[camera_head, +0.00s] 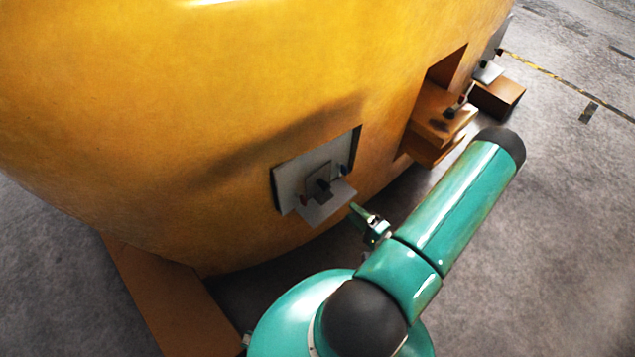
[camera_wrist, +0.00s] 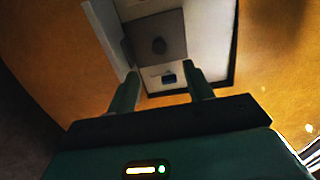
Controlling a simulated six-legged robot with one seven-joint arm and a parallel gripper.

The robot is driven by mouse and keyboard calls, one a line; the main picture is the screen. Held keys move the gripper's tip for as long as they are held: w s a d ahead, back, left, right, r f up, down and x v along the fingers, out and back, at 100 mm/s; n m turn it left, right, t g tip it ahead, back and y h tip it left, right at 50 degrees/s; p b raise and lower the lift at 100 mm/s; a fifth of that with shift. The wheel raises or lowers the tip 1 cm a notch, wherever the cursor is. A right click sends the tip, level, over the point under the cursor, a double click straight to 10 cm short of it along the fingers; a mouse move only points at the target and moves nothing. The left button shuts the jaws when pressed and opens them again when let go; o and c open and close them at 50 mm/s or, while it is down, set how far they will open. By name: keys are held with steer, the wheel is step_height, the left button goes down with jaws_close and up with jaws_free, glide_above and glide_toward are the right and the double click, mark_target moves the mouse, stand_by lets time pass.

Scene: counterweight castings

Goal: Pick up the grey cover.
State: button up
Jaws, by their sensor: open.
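The grey cover (camera_head: 314,172) is a small square plate with a dark knob, set against a pale panel (camera_head: 288,180) on the yellow casting. In the wrist view the cover (camera_wrist: 135,35) is at top centre, its dark knob facing me. My gripper (camera_head: 356,210) is just right of and below the panel's ledge, apart from the cover. In the wrist view its two fingers (camera_wrist: 163,84) are spread, with nothing held between them.
The large yellow casting (camera_head: 150,110) fills the left and centre. An orange-brown recess (camera_head: 432,120) opens to the right. Grey floor (camera_head: 560,210) is clear at right.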

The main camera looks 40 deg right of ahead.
mark_target(328, 190)
steer(key=w, duration=0.6)
steer(key=shift+w+r, duration=0.1)
steer(key=shift+w, duration=0.25)
steer(key=shift+w+a+f, duration=0.1)
steer(key=shift+w+f, duration=0.05)
steer(key=shift+w, duration=1.4)
steer(key=shift+w+f, duration=0.1)
steer(key=shift+w, duration=1.4)
jaws_close()
steer(key=shift+r, duration=0.1)
